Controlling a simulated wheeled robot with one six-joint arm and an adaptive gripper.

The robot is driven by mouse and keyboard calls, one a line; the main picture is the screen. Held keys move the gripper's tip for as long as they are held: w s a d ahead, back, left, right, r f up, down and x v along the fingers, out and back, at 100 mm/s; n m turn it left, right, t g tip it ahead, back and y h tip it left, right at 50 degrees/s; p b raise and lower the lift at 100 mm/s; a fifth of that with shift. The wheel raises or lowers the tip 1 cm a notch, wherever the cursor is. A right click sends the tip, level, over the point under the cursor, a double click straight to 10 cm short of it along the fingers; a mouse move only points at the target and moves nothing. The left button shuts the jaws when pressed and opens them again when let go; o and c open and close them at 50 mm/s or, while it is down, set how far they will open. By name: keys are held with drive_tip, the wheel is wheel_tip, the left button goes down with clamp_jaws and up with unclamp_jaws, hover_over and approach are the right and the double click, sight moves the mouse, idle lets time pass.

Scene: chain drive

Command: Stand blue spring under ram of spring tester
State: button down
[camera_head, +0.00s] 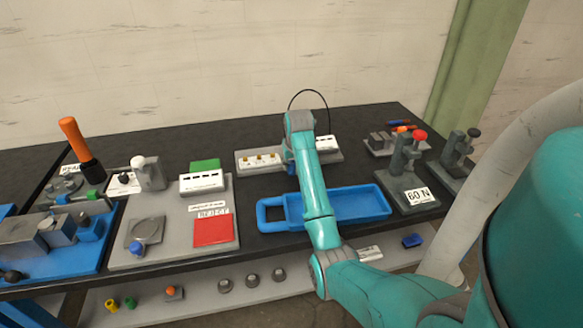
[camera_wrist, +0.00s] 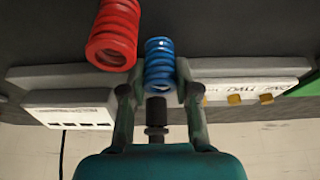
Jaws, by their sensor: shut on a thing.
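The blue spring (camera_wrist: 159,66) is between the two fingers of my gripper (camera_wrist: 158,74), which is shut on it. A dark stepped post (camera_wrist: 156,114) shows just beyond the spring in the wrist view.
A larger red spring (camera_wrist: 113,38) is close beside the blue one in the wrist view. A blue tray (camera_head: 272,214) lies in front of the tester area. A grey stand marked 60 N (camera_head: 402,180) is at the right; a grey plate with a red square (camera_head: 213,230) is at the left.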

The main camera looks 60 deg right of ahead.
wheel_tip(320, 180, up, 10)
idle(0.6)
